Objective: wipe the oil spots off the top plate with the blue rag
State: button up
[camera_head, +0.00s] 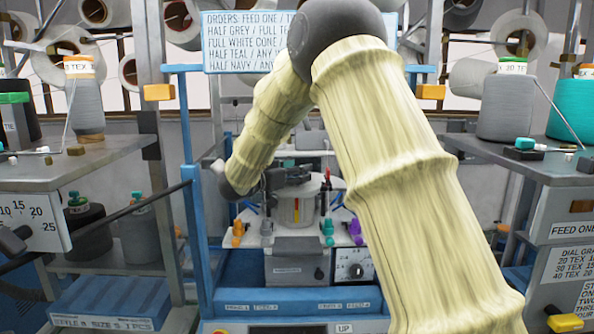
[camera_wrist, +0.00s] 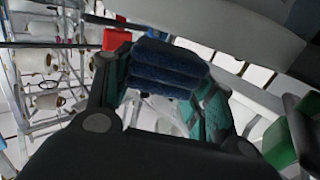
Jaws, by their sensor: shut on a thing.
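In the wrist view the blue rag (camera_wrist: 168,68) is a folded, dark blue padded bundle between the teal fingers of my gripper (camera_wrist: 163,88), which is shut on it. A pale grey curved surface lies close beyond the rag; I cannot tell whether they touch. In the head view my gripper (camera_head: 290,176) is small and partly hidden behind my arm, over the knitting machine in the middle. I make out no oil spots.
Colored yarn guides or clips, orange (camera_head: 238,232) and purple (camera_head: 355,231), stand around the machine. A blue post (camera_head: 190,170) rises at its left. Side tables hold a grey cone (camera_head: 88,105) at left and a teal cone (camera_head: 572,108) at right. My arm hides much of the right.

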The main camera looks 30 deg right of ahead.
jog(key=shift+s, duration=0.25)
jog(key=shift+w+d+f+p, duration=0.1)
jog(key=shift+w+d+p, duration=0.2)
jog(key=shift+w, duration=0.25)
jog(key=shift+w+d+f+p, duration=0.15)
jog(key=shift+w+d, duration=0.15)
jog(key=shift+w, duration=0.2)
jog(key=shift+w+d+r, duration=0.15)
jog(key=shift+w, duration=0.05)
jog(key=shift+w+d+r, duration=0.1)
jog(key=shift+d+r, duration=0.05)
jog(key=shift+r, duration=0.2)
